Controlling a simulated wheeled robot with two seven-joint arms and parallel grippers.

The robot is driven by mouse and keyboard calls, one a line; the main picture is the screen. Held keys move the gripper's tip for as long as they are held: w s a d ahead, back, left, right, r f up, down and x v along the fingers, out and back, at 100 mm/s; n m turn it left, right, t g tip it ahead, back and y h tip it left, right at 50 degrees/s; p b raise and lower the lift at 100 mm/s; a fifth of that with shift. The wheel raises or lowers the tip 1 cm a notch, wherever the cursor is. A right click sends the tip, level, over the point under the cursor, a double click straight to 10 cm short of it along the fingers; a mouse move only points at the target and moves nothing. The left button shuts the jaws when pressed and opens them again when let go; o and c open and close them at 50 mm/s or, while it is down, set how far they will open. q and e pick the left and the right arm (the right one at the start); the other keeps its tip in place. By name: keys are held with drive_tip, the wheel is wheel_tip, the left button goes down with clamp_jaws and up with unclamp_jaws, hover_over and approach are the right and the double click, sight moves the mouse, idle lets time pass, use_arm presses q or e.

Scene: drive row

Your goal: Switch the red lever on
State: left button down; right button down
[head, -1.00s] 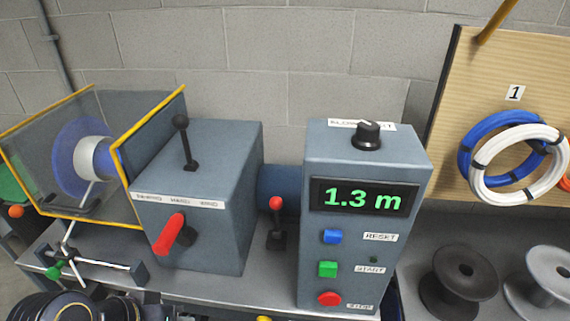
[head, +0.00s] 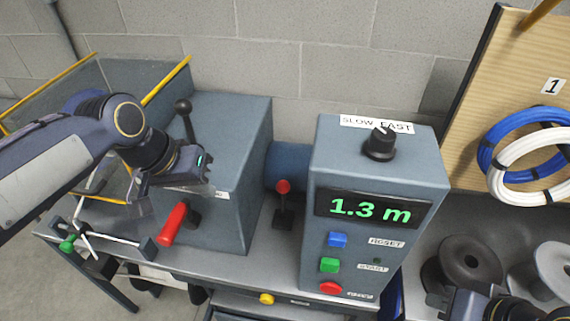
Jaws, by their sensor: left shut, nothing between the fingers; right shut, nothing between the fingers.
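The red lever (head: 173,224) sticks out from the front of the grey machine box (head: 240,125), its handle slanting down and left from a dark pivot. Another lever with a small red ball (head: 283,187) stands upright between this box and the control box. My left gripper (head: 206,190) is shut and empty, just above the red lever in the picture and in front of the box. It hides part of the box's label. I cannot tell its exact distance from the lever. My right gripper (head: 468,304) is shut, only partly in view at the bottom right.
The control box (head: 377,174) reads 1.3 m, with a speed knob (head: 380,143) on top and blue, green and red buttons. A black-knobbed lever (head: 184,107) stands on the machine box. Spools (head: 466,262) stand at right below coils on a board.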

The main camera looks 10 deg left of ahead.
use_arm(q)
drive_tip(key=shift+g+y, duration=0.5)
drive_tip(key=shift+g, duration=0.4)
drive_tip(key=w, duration=0.4)
drive_tip(key=w+d+r, duration=0.1)
drive_tip(key=w, duration=0.3)
drive_tip(key=w+d, duration=0.1)
drive_tip(key=w, duration=0.3)
drive_tip(key=shift+w+d+r, duration=0.2)
drive_tip(key=shift+w+r, duration=0.05)
drive_tip(key=shift+r, duration=0.05)
drive_tip(key=w+d+f+g+y, duration=0.1)
drive_tip(key=w+d+f, duration=0.3)
drive_tip(key=w+d, duration=0.4)
drive_tip(key=w+y, duration=0.1)
drive_tip(key=w, duration=0.2)
drive_tip(key=shift+w+d+f+g, duration=0.2)
drive_tip(key=shift+w+d+g, duration=0.1)
drive_tip(key=shift+w, duration=0.05)
wheel_tip(320, 180, down, 10)
drive_tip(key=shift+r+p, duration=0.1)
drive_tip(key=shift+p, duration=0.35)
drive_tip(key=shift+s+f+p, duration=0.2)
drive_tip(key=shift+s+f, duration=0.15)
drive_tip(key=shift+s, duration=0.6)
drive_tip(key=shift+s+f+p, duration=0.15)
drive_tip(key=shift+s+f, duration=0.15)
drive_tip(key=shift+s, duration=0.6)
